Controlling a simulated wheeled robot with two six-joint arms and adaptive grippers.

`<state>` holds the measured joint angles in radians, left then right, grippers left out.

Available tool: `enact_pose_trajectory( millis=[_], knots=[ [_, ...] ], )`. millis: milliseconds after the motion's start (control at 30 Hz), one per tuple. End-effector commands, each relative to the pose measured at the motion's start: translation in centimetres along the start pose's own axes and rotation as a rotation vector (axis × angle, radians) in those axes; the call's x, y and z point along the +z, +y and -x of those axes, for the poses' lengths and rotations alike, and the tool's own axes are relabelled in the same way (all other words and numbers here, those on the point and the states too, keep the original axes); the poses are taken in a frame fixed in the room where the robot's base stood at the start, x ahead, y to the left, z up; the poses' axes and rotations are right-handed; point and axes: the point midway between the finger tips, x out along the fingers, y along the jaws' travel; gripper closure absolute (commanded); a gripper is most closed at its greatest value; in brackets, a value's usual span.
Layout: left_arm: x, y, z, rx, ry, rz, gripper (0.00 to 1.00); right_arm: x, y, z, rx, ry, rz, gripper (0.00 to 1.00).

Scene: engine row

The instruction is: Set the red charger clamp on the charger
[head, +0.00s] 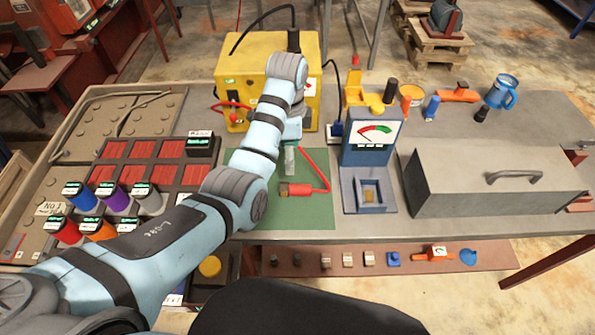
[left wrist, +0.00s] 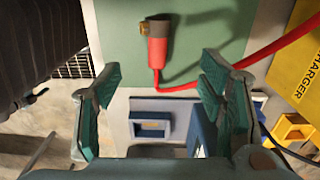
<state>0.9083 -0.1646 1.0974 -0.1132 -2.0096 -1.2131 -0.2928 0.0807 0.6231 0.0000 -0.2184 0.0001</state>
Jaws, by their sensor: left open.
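The red charger clamp (head: 297,189) lies on the green mat (head: 245,205), with its red cable curving behind it. The left wrist view shows it too, as a red handle (left wrist: 157,52) with a brass-coloured end. The charger (head: 262,75) is a yellow box at the back of the bench; its lettered yellow side (left wrist: 300,55) shows at the right of the left wrist view. My left gripper (head: 290,160) is above the mat, just behind the clamp. In the left wrist view its fingers (left wrist: 160,85) are apart with nothing between them, and the clamp lies beyond them.
A blue meter stand (head: 371,150) is right of the mat, with a grey toolbox (head: 495,180) beyond it. Cups, bottles and small yellow parts stand behind. A tray with red cells (head: 155,165) and coloured cylinders is on the left. Small parts line a low front shelf (head: 400,258).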

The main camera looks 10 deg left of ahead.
Motion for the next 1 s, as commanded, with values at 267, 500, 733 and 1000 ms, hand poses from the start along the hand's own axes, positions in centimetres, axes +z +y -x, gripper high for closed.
enact_pose_trajectory(
  millis=[267, 500, 733, 1000],
  knots=[
    [-0.1, 0.3, -5.1, 0.004, 0.000, -0.003, 0.37, 0.3, -0.2, -0.5, -0.002, -0.004, -0.001, 0.60],
    [-0.1, 0.1, -9.6, 0.002, 0.001, -0.002, 0.37, 1.9, -0.3, -1.2, -0.003, -0.030, 0.000, 0.60],
    [-0.3, 0.1, -14.0, 0.002, 0.001, -0.001, 0.37, 1.0, -0.4, -2.7, -0.002, -0.011, 0.000, 0.60],
    [-0.3, 0.1, -14.5, 0.000, 0.002, -0.001, 0.37, 0.7, -0.4, -2.7, -0.002, -0.007, 0.000, 0.60]
  ],
)
